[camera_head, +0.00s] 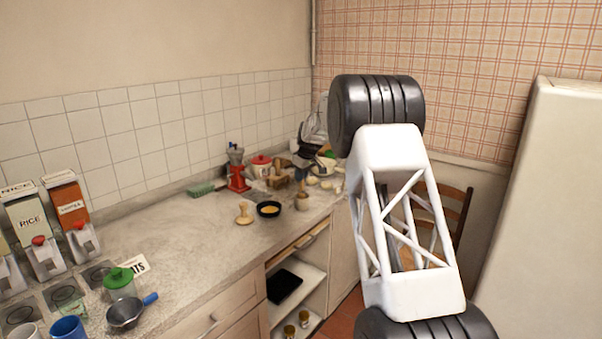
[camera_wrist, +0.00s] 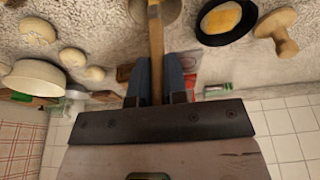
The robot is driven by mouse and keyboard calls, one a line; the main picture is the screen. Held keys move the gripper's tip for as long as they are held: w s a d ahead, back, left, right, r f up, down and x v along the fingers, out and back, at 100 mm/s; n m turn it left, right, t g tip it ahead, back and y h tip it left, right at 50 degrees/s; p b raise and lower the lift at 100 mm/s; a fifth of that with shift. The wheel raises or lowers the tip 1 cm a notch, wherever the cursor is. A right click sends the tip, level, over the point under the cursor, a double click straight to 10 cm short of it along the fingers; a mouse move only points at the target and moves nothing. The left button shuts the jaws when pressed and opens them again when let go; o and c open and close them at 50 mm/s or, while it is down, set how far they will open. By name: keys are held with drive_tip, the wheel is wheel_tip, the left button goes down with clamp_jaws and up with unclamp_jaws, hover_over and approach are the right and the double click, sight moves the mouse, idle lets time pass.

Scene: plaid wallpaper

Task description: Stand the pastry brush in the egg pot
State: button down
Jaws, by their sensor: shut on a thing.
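My gripper (camera_wrist: 156,80) is shut on the wooden handle of the pastry brush (camera_wrist: 155,40), which runs between its two blue fingers. In the head view my gripper (camera_head: 301,173) is small, over the far part of the counter. A small brownish pot (camera_head: 302,204), which looks like the egg pot, stands right below it. In the wrist view the round pot (camera_wrist: 138,12) shows at the top edge, partly cut off, beside and behind the handle. The brush's bristle end is out of the wrist view; I cannot tell if it is inside the pot.
A dark bowl with yellow contents (camera_head: 268,209) stands left of the pot, with a wooden knobbed tool (camera_head: 244,214) beside it. A red grinder (camera_head: 238,176) and a pale bowl (camera_wrist: 33,78) with several round pale pieces are near.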

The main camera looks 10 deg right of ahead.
drive_tip(key=shift+f, duration=0.85)
drive_tip(key=c, duration=1.1)
unclamp_jaws()
drive_tip(key=shift+r, duration=0.1)
drive_tip(key=shift+v, duration=3.75)
